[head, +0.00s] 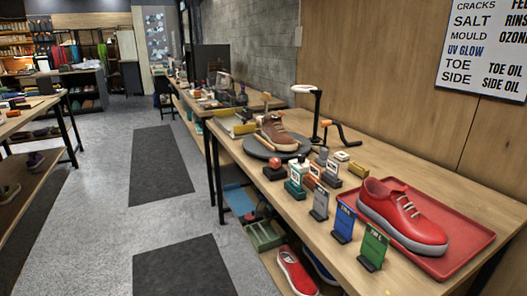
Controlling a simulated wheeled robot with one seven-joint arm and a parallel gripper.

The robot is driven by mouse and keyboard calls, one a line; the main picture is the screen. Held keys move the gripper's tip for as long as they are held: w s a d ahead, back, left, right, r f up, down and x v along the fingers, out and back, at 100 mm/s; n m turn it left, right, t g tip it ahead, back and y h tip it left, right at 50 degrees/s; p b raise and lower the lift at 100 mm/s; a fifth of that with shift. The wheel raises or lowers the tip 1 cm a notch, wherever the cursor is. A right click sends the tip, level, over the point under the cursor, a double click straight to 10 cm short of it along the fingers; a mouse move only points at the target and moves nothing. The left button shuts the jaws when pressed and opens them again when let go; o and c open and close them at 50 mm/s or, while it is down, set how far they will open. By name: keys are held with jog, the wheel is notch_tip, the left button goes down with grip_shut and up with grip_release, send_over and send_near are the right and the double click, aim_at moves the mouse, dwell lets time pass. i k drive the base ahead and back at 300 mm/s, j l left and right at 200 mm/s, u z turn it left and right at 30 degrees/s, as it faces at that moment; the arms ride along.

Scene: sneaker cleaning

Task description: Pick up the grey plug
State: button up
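I cannot pick out a grey plug for certain in the head view. A small grey upright card on a dark foot (320,203) stands at the near edge of the workbench (262,187), left of a blue card (344,221) and a green card (373,249). Several small bottles and blocks cluster behind them, too small to tell apart, and a plug may be hidden among them. My gripper is not in view.
A red sneaker (404,212) sits on a red tray (459,258) at the right. A brown shoe (277,133) stands on a dark round turntable (256,147), near a black stand (317,115). Crates and shoes fill the lower shelf. Open floor (100,235) lies left.

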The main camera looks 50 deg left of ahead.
aim_at(324, 153)
jog(key=u, duration=1.1)
